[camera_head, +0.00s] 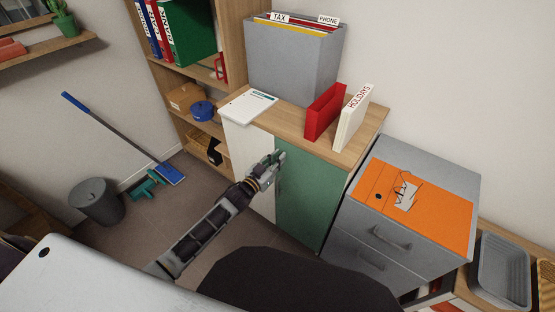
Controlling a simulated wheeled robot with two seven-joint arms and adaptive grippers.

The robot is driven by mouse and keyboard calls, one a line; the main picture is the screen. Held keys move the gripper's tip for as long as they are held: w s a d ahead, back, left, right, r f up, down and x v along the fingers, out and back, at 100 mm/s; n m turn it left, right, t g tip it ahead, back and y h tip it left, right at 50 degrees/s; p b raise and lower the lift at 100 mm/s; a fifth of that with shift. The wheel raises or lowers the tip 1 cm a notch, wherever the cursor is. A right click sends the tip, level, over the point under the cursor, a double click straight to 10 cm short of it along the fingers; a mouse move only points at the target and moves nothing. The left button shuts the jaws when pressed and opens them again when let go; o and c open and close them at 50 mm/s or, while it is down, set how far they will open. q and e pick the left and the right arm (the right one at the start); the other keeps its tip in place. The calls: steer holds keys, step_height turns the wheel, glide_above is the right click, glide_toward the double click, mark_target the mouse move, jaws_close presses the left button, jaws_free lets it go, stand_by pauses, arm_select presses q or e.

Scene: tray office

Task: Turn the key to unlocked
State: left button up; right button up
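The cabinet has a white door (250,158) on the left and a green door (305,201) on the right. My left gripper (277,158) is up against the upper front of the cabinet, near the seam between the two doors. I cannot make out the key or a lock; the gripper covers that spot. The fingers are small and seen from behind, so I cannot tell whether they are open, shut or on something. My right gripper is not in view.
On the cabinet's wooden top (283,124) stand a grey file box (290,65), a notepad (247,105), a red folder (323,112) and a white Holidays binder (354,117). A grey drawer unit (366,225) stands close on the right. A dark chair back (297,280) is in front.

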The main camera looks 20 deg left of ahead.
arm_select(q)
jaws_close()
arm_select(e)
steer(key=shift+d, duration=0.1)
